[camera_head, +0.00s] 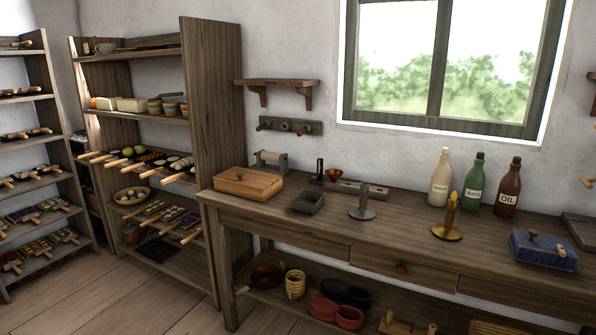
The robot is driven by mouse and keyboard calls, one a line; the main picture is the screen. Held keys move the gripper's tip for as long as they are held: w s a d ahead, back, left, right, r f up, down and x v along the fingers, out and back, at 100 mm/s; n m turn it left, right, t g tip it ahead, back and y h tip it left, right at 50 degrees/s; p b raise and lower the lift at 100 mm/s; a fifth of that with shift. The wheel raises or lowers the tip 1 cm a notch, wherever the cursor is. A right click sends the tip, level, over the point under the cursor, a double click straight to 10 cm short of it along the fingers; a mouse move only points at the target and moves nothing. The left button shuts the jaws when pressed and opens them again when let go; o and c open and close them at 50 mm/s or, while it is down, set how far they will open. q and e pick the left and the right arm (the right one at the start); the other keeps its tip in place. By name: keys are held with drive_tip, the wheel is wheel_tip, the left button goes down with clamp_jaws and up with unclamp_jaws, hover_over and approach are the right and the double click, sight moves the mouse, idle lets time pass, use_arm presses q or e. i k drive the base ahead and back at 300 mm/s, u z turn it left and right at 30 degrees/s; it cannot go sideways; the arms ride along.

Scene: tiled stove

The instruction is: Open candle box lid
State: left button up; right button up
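A light wooden box (248,185) with a flat lid and a small dark knob sits at the left end of the workbench. Its lid looks shut. A blue box (541,250) with a brown knob on top stands at the right of the bench, and it also looks shut. I cannot tell from the picture which one is the candle box. A brass holder with an upright yellow candle-like piece (450,214) stands left of the blue box. Neither of my grippers is in view.
The workbench (400,240) stands along the wall under a window. Three bottles (474,183), a grey stand (362,205) and a dark tray (306,203) are on it. Loaded shelves (225,130) rise at the left. Open floor (130,300) lies in front.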

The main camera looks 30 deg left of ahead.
sight(247, 178)
drive_tip(key=u, duration=1.1)
drive_tip(key=i, duration=2)
drive_tip(key=u, duration=1.15)
